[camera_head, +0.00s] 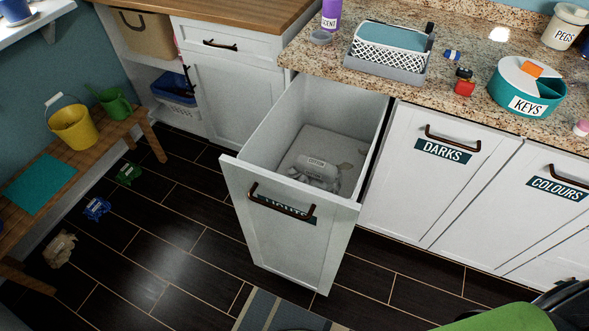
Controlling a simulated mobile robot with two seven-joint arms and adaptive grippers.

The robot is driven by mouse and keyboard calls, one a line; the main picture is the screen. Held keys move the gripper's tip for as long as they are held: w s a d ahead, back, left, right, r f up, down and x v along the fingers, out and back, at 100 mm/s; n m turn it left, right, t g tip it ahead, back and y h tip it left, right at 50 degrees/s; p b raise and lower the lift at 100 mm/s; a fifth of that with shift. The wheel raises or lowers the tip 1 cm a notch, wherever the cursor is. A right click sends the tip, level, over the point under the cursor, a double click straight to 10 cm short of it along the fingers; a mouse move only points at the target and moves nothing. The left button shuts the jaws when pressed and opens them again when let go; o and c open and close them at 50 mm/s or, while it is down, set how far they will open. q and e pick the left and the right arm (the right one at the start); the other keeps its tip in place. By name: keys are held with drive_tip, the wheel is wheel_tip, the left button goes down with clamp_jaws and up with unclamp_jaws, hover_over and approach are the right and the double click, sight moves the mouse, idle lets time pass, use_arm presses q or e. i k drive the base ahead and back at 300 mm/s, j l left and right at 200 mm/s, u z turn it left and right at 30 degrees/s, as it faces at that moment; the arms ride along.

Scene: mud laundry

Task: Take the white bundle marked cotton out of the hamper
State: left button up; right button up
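The white bundle (318,171) lies at the bottom of the open pull-out hamper (272,129), in the front part. A pale tag on its top reads COTTON. The bundle looks crumpled and close in colour to the hamper's floor, so its outline is hard to make out. The hamper's front panel (288,238) has a dark bar handle that covers most of its teal label. Neither of my grippers shows clearly. Nothing is seen touching the bundle.
Closed DARKS (415,172) and COLOURS (548,218) fronts stand right of the hamper. The granite counter (450,110) behind holds a basket (391,50) and KEYS tub (515,90). A wooden bench (80,165) is at left. The dark floor between is mostly clear.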

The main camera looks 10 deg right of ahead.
sight(314, 171)
drive_tip(key=i+j+z, duration=0.1)
drive_tip(key=j+z, duration=0.25)
drive_tip(key=z, duration=0.15)
drive_tip(key=j+z, duration=0.45)
